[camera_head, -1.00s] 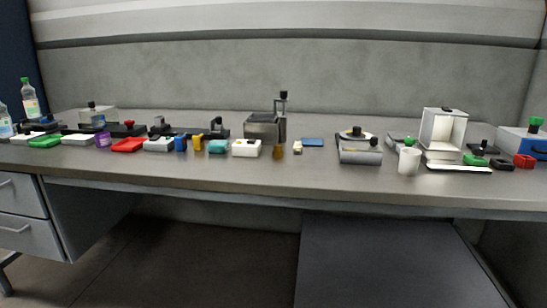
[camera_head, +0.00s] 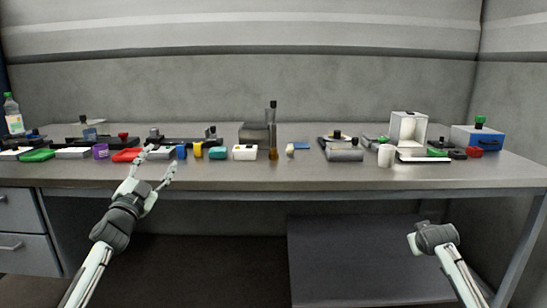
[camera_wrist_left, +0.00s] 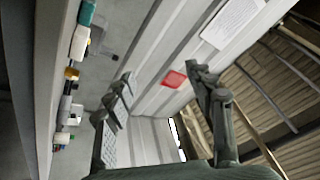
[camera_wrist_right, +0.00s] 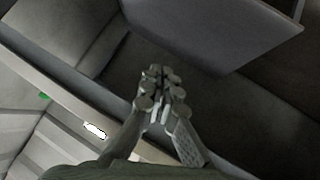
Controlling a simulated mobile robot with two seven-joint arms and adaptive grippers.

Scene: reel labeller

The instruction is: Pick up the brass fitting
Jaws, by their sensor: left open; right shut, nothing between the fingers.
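The brass fitting (camera_head: 273,154) is a small brown-gold upright piece near the table's front edge, at the middle of the head view. A brass-coloured piece, probably the same one, shows at the left of the left wrist view (camera_wrist_left: 72,73). My left gripper (camera_head: 162,160) is open and empty, with its fingers spread over the front edge, well left of the fitting and apart from it. My right gripper (camera_head: 414,241) is low in front of the table, right of the fitting. In the right wrist view its fingers (camera_wrist_right: 160,90) are together and empty.
A white box (camera_head: 245,152) stands just left of the fitting, with a teal box (camera_head: 218,153) beyond it. A small cream piece (camera_head: 290,148) and a blue flat piece (camera_head: 301,146) lie to its right. A white mug (camera_head: 386,156) stands farther right. The front strip is clear.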

